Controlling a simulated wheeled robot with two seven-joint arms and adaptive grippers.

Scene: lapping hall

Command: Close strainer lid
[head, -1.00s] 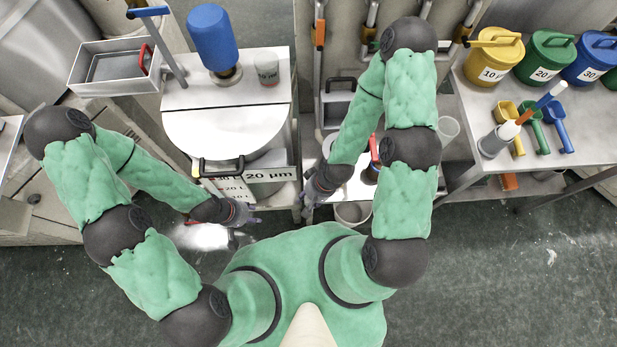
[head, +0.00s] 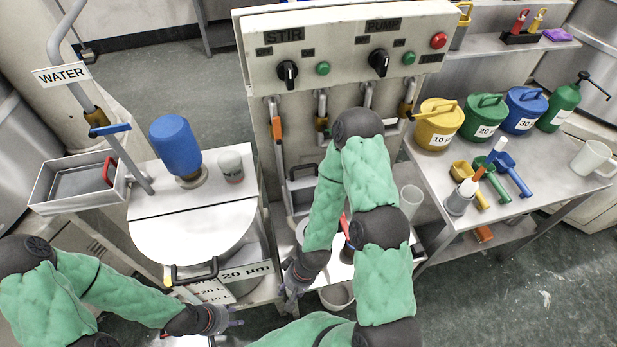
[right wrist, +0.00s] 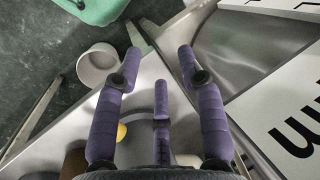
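I cannot single out the strainer lid for certain. A small grey box with a black handle (head: 303,180) sits under the control panel, and my right arm partly covers the area beside it. A round white tank cover (head: 195,232) with a black front handle lies flat on the tank at left. My left gripper (head: 234,322) is low in front of the tank, too small to read. My right gripper (head: 291,300) is low beside the tank's right front. In the right wrist view its purple fingers (right wrist: 158,70) are spread and empty, beside the tank's label (right wrist: 295,135).
A control panel (head: 350,50) stands behind. A grey tray (head: 80,180) is at left, a blue motor (head: 176,147) on the tank. The right bench (head: 540,180) holds coloured buckets and scoops. A pale pot (head: 337,296) sits low near my right gripper, also in the right wrist view (right wrist: 97,64).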

